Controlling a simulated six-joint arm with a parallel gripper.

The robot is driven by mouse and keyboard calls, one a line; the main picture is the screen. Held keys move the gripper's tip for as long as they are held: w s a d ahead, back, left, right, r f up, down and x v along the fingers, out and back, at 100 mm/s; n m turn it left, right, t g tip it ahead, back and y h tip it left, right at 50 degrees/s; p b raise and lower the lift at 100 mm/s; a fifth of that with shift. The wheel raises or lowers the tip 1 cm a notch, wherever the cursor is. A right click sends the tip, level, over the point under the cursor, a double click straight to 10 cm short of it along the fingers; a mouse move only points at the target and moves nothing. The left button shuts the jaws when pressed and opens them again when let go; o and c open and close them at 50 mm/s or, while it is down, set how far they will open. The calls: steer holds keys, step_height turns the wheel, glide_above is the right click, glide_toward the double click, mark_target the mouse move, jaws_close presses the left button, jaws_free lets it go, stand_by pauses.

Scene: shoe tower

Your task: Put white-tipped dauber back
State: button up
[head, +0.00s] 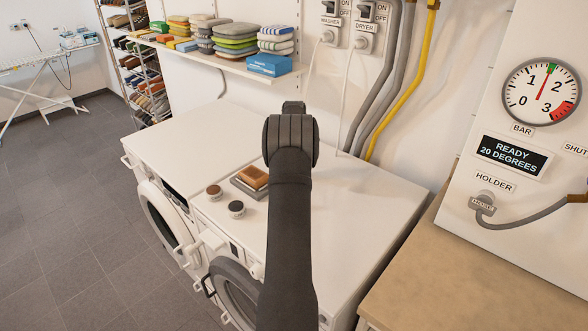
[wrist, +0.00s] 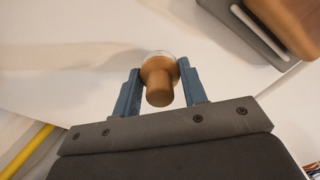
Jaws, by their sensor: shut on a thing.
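In the wrist view, my gripper (wrist: 158,70) has its two blue fingers shut on a dauber (wrist: 158,90) with a round wooden handle. A pale, whitish edge shows at its far end, over the white machine top. I cannot tell whether that end touches the surface. In the head view my dark arm hides the fingers and the dauber.
A brown brush or block (head: 254,178) rests on a grey tray (head: 243,188) beside my arm; the tray also shows in the wrist view (wrist: 258,38). The white machine top (head: 350,205) is clear right of my arm. Hoses and a yellow pipe (head: 402,87) run down the wall behind.

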steer(key=shift+f, duration=0.8)
steer(key=o, duration=0.9)
steer(key=shift+f, duration=0.15)
steer(key=shift+o, duration=0.2)
step_height(320, 180, up, 12)
steer(key=shift+r, duration=0.2)
steer(key=shift+f, duration=0.1)
